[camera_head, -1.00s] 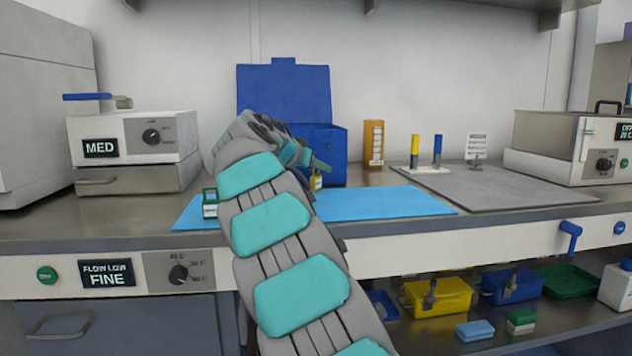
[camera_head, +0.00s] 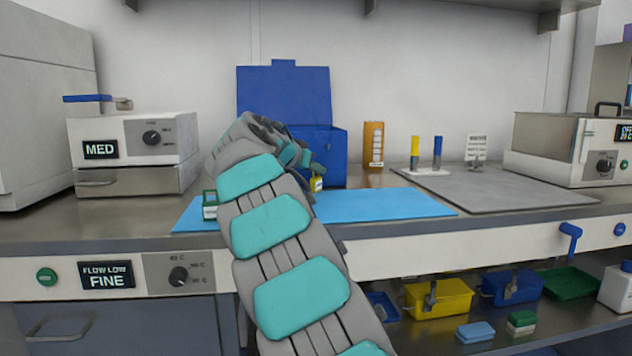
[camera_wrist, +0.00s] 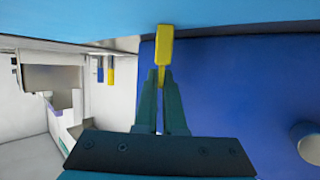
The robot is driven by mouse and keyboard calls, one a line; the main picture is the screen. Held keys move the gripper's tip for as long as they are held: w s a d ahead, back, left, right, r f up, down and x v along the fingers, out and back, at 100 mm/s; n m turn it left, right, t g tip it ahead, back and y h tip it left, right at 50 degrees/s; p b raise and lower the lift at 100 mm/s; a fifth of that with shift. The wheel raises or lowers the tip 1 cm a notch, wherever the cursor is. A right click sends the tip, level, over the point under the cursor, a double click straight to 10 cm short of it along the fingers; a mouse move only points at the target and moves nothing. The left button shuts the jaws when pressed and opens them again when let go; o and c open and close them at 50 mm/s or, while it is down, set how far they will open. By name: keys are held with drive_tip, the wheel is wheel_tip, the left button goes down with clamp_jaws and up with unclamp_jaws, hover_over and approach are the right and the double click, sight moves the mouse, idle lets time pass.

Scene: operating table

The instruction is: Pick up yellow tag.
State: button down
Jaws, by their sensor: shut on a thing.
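The yellow tag (camera_wrist: 164,48) is a small yellow piece with a narrow stem. In the wrist view its stem is between the two fingertips of my gripper (camera_wrist: 160,72), which is shut on it. In the head view the yellow tag (camera_head: 316,184) shows just right of my gripper (camera_head: 300,162), in front of the blue box (camera_head: 333,150) and low over the light-blue mat (camera_head: 385,205). My arm hides much of the gripper there. I cannot tell whether the tag touches the mat.
A small green-and-white block (camera_head: 210,205) stands on the mat left of my arm. The blue box has its lid raised behind my gripper. An orange bottle (camera_head: 373,145) and a stand with yellow and blue posts (camera_head: 432,171) are to the right. The right of the mat is clear.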

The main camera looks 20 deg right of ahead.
drive_tip(key=shift+r, duration=0.2)
drive_tip(key=shift+r, duration=1.6)
drive_tip(key=s+a+b, duration=0.1)
drive_tip(key=s+a, duration=0.3)
drive_tip(key=s, duration=0.3)
drive_tip(key=s+a+r+b, duration=0.1)
drive_tip(key=s+a, duration=0.3)
drive_tip(key=s, duration=0.3)
drive_tip(key=shift+r+b, duration=0.2)
drive_tip(key=shift+b, duration=0.2)
drive_tip(key=shift+d, duration=0.1)
